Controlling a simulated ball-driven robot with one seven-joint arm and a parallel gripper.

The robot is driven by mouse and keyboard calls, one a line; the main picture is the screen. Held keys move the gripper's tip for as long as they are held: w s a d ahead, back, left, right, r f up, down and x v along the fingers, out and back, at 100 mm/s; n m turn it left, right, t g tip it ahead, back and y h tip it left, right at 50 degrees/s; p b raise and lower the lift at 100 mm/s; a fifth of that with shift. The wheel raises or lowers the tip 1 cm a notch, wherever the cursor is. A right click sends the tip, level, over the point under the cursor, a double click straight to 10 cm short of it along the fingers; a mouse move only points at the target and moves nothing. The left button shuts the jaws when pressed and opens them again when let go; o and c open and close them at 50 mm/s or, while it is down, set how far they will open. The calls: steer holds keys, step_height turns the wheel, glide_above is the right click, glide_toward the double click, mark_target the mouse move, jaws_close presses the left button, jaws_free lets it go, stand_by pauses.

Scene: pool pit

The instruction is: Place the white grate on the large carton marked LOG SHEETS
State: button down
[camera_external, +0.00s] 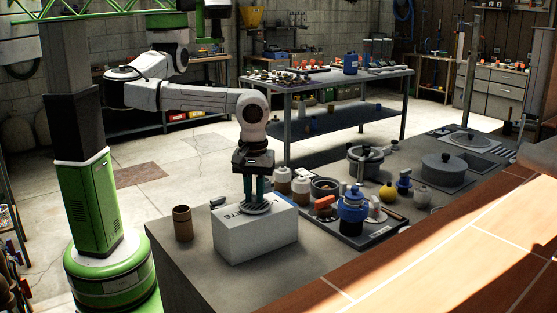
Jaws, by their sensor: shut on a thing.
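The large carton (256,237) is a white box standing on the grey counter. Dark lettering shows on its top, partly hidden by my gripper and the grate; only a few letters can be read. The grate (255,209) is a small round slotted disc, greyish in this light, at the top of the carton. My gripper (256,200) points straight down over the carton, its teal fingers shut on the grate. The grate looks level and at or just above the carton's top; I cannot tell whether it touches.
A brown cup (182,223) stands left of the carton. Jars, a blue canister (352,212) and an orange-handled item crowd its right side. A pot (366,162) and a lidded pan (446,170) stand farther back. The counter's front left is clear.

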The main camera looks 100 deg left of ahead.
mark_target(255, 196)
steer(key=shift+f, duration=0.15)
steer(key=c, duration=1)
jaws_free()
steer(key=shift+c, duration=0.2)
step_height(255, 196, up, 12)
steer(key=b, duration=0.1)
